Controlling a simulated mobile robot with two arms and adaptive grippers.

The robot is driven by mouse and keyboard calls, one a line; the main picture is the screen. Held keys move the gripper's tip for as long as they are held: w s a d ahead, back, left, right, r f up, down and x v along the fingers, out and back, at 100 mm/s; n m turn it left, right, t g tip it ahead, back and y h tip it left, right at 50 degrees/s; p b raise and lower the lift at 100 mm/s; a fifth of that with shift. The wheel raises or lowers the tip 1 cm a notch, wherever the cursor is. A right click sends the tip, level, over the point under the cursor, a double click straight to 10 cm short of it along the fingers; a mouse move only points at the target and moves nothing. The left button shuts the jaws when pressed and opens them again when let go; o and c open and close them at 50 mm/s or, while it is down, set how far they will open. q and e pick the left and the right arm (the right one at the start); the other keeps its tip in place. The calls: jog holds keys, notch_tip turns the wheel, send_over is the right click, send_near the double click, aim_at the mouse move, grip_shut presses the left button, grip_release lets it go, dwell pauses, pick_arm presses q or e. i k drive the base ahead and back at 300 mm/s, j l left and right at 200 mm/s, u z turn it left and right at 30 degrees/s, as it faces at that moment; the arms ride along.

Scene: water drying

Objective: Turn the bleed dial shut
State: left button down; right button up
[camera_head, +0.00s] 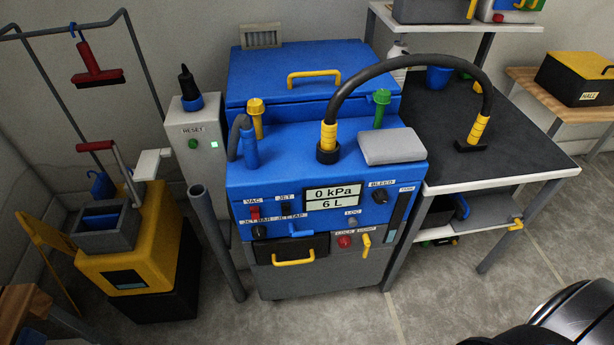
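The bleed dial (380,196) is a small dark round knob at the right of the blue machine's front panel. The BLEED label (382,184) is just above it. The dial is too small to read its setting for certain. The display (333,196) on the same panel reads 0 kPa and 6 L. Neither of my grippers is in view, and nothing touches the dial.
A black hose (408,62) arches from the machine's top to the dark-topped table (530,140). A grey post (217,245) stands at the machine's left. A yellow mop bucket cart (135,265) is further left. The floor in front is clear.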

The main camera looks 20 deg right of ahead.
aim_at(380, 197)
jog(key=z, duration=1.25)
